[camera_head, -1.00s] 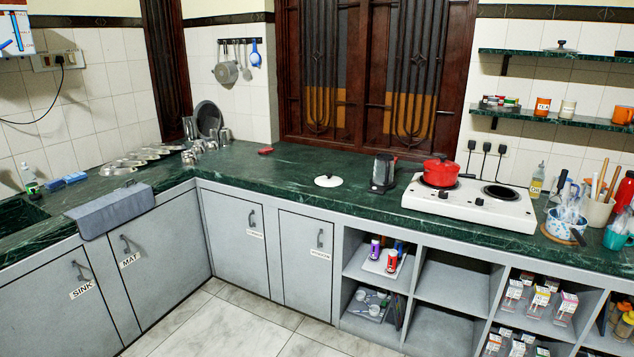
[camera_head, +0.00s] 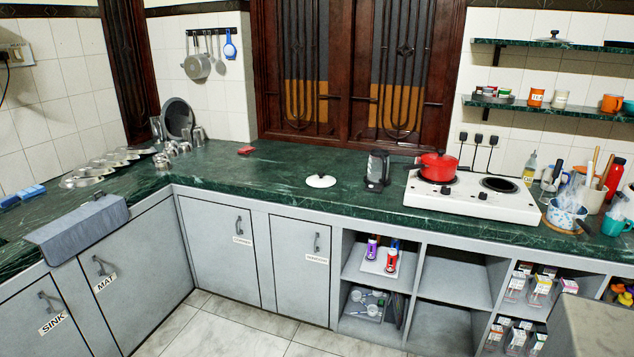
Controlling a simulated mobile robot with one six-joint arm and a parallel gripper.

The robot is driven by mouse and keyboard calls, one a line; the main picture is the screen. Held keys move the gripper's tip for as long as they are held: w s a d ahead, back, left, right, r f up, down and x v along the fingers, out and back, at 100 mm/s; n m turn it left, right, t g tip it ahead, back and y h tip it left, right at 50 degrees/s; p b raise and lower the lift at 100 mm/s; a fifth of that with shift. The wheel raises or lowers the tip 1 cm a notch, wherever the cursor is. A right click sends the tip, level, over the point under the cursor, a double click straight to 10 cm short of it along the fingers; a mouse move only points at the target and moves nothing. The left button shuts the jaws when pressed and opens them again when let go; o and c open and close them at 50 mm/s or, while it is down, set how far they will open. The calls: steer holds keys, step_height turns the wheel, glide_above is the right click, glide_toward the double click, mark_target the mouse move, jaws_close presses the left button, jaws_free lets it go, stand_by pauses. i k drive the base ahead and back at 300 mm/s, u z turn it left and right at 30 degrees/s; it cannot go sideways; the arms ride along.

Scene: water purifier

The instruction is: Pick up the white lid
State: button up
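The white lid (camera_head: 320,181) lies flat on the green marble counter (camera_head: 250,185), near the middle of the view.
A white stove (camera_head: 470,203) with a red pot (camera_head: 437,167) stands right of the kettle. A small red object (camera_head: 246,150) lies at the back left. A grey block-like surface (camera_head: 598,325) shows at the lower right.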

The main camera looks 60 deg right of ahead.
mark_target(320, 180)
steer(key=z, duration=0.2)
steer(key=i, duration=0.75)
steer(key=z, duration=0.55)
steer(key=i, duration=0.45)
steer(key=z, duration=0.2)
